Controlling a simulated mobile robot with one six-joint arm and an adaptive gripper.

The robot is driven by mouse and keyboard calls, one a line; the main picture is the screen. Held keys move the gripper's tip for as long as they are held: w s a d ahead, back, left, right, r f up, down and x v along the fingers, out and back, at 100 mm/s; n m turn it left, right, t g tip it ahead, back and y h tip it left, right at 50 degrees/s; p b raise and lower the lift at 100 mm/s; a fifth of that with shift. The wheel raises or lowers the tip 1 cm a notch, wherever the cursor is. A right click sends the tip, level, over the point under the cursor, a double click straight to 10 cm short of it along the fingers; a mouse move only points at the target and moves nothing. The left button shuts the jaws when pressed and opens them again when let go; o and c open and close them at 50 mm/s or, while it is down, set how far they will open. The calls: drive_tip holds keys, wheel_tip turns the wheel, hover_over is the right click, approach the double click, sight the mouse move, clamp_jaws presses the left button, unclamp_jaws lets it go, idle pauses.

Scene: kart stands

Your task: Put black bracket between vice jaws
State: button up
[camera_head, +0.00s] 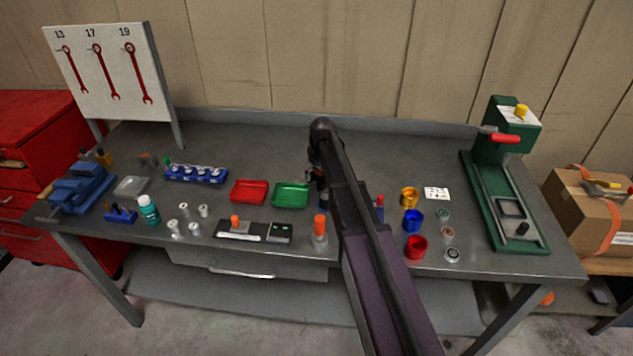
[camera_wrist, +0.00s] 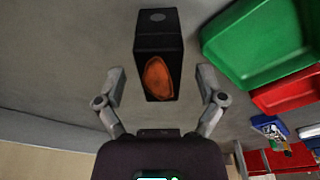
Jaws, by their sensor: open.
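The black block-like thing (camera_wrist: 157,28), which I take for the black bracket, shows in the wrist view with an orange oval on its near face. It stands on the grey bench between the spread fingers of my gripper (camera_wrist: 160,85), with a gap on each side. My gripper is open and holds nothing. In the head view my gripper (camera_head: 319,190) is low over the bench, just right of the green tray, and my arm hides much of that spot. The blue vice (camera_head: 82,188) is at the bench's far left; its jaw gap is too small to judge.
The green tray (camera_head: 291,195) and red tray (camera_head: 249,192) lie left of my gripper. A blue rack (camera_head: 196,175), a teal bottle (camera_head: 149,210) and several small metal parts stand between there and the vice. A green press (camera_head: 503,185) stands at the right.

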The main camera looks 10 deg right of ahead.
idle(0.6)
clamp_jaws()
